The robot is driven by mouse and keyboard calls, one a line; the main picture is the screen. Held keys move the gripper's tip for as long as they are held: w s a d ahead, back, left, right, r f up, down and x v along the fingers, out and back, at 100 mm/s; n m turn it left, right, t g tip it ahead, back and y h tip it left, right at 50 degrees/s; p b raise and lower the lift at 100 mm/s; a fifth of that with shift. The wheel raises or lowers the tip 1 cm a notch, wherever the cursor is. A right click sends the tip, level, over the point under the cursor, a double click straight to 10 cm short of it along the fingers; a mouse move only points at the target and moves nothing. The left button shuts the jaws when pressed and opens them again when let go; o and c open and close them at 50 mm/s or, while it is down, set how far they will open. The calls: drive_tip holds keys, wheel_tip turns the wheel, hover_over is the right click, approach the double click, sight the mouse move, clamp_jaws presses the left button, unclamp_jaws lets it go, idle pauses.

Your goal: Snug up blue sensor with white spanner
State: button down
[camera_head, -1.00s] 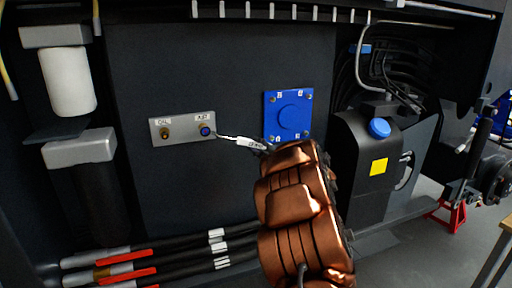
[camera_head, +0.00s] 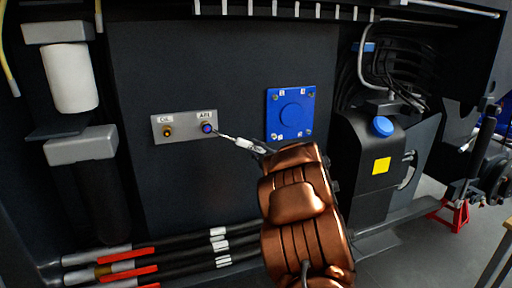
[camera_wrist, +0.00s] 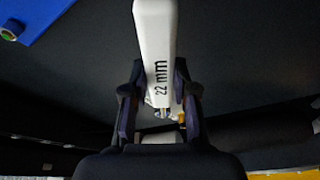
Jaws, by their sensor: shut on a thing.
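The blue sensor (camera_head: 208,128) sits in the right hole of a small grey plate (camera_head: 186,128), under a label that seems to read AIR. The white spanner (camera_head: 244,143) reaches left from my gripper (camera_head: 265,150), and its silver head is at the sensor's lower right edge. I cannot tell whether the jaw is around the sensor or just beside it. In the wrist view the white handle (camera_wrist: 155,45), marked 22 mm, stands between the fingers of my gripper (camera_wrist: 160,110), which is shut on it. The spanner's head and the sensor are out of that view.
An orange-yellow sensor (camera_head: 167,132) sits left on the same plate, under another label. A blue square cover (camera_head: 291,113) is close right of the spanner. Hoses with red sleeves (camera_head: 130,253) run below. A black tank (camera_head: 365,160) with a blue cap stands right.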

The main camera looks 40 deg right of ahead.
drive_tip(key=shift+w+a+f+m, duration=0.1)
drive_tip(key=shift+a+f+m, duration=0.1)
drive_tip(key=shift+f+m, duration=0.2)
drive_tip(key=shift+w+a+f+m+h+b, duration=0.2)
drive_tip(key=shift+a+f+m+b, duration=0.15)
drive_tip(key=shift+f+m, duration=0.25)
drive_tip(key=shift+w+a+f+m+h+b, duration=0.15)
drive_tip(key=shift+a+f+m+h+b, duration=0.1)
drive_tip(key=shift+a+f+m, duration=0.35)
drive_tip(key=shift+d+f, duration=0.1)
drive_tip(key=shift+f, duration=0.05)
drive_tip(key=shift+w+a+f+m+t+h+b, duration=0.2)
drive_tip(key=shift+w+a+f+m+b, duration=0.05)
drive_tip(key=shift+a+f+m, duration=0.3)
drive_tip(key=shift+w+a+f+m+t+h+b, duration=0.15)
drive_tip(key=shift+w+a+f+m+t+b, duration=0.1)
drive_tip(key=shift+a+f+m, duration=0.25)
drive_tip(key=shift+a+m, duration=0.1)
drive_tip(key=shift+m, duration=0.15)
